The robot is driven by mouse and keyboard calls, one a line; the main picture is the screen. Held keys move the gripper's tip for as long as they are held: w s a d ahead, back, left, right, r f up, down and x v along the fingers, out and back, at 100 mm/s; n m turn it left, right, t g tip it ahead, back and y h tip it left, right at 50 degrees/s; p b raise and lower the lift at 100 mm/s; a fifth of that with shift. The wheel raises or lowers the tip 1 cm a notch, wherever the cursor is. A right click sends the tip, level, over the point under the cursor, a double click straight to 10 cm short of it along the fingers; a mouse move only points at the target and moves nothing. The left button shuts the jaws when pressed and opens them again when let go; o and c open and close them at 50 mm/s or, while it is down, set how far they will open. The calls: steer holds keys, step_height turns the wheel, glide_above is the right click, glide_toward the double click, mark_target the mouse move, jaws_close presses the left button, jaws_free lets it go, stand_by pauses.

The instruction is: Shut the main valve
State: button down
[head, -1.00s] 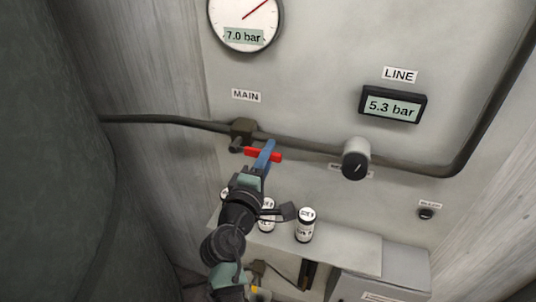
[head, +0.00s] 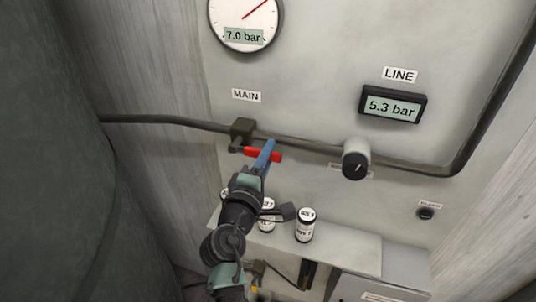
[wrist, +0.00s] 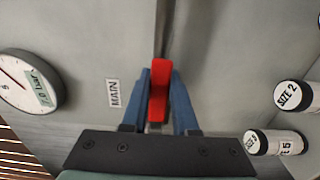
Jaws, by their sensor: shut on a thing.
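The main valve's body (head: 242,130) is a dark block on the pipe, below the MAIN label (head: 246,95). Its red lever (head: 250,153) lies about along the pipe, pointing right in the head view. My gripper (head: 268,150) has its blue fingers on either side of the lever. In the wrist view, the red lever (wrist: 160,80) sits between the two fingers (wrist: 160,105), which are shut on it. The valve body is mostly hidden in the wrist view.
A gauge (head: 245,22) reads 7.0 bar; the LINE display (head: 392,104) reads 5.3 bar. Labelled cylinders (head: 306,225) stand on a shelf (head: 345,253) below. A small button (head: 425,213) is at right.

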steer(key=shift+f, duration=0.15)
steer(key=w+a+f+m+b, duration=0.2)
steer(key=a+f+m+b, duration=0.5)
steer(key=m+b, duration=1.1)
steer(key=shift+w+a+f+b, duration=0.25)
steer(key=shift+a+f+b, duration=0.15)
steer(key=shift+b, duration=5.8)
steer(key=c, duration=0.7)
jaws_free()
